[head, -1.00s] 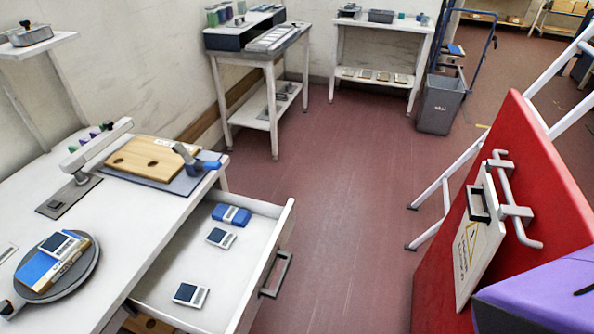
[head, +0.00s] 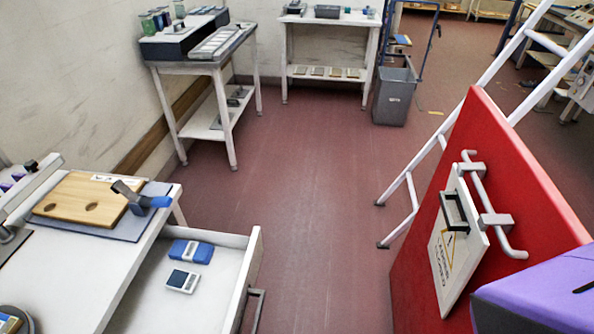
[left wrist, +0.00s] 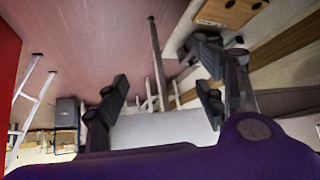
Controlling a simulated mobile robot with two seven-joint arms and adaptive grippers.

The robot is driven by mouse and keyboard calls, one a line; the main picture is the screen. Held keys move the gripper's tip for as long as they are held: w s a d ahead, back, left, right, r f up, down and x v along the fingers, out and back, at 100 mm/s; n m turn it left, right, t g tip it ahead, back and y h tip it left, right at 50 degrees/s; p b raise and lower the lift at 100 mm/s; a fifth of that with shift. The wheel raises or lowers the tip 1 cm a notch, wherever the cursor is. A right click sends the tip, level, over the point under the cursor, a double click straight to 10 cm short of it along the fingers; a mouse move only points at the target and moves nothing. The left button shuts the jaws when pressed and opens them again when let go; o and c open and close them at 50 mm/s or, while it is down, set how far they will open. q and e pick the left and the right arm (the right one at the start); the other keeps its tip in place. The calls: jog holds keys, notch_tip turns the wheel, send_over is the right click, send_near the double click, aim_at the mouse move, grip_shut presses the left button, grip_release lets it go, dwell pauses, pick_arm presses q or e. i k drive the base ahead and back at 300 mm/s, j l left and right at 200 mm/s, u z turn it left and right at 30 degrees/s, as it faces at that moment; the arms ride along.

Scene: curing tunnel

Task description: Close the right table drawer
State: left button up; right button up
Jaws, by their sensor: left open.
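The right table drawer (head: 246,268) is pulled open from the white table (head: 75,275) at the lower left of the head view. Its grey handle (head: 253,312) is partly cut off by the lower edge. Inside lie a blue packet (head: 191,251) and a small white device with a dark screen (head: 182,280). My left gripper (left wrist: 160,88) is open in the left wrist view, with nothing visible held between its dark fingers. It does not show in the head view, so I cannot tell its distance from the drawer. My right gripper is not in view.
A red panel (head: 500,190) with a metal bar handle and a white sign stands at right, beside a white ladder (head: 412,190). A grey bin (head: 395,95) and two more tables stand at the back. The red-brown floor (head: 300,200) between is clear.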

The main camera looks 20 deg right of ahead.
aim_at(219, 303)
jog(key=k, duration=0.25)
jog(key=k+l+z, duration=0.2)
jog(key=z, duration=0.2)
jog(key=k+l+z, duration=0.25)
jog(key=z, duration=0.2)
jog(key=l, duration=0.1)
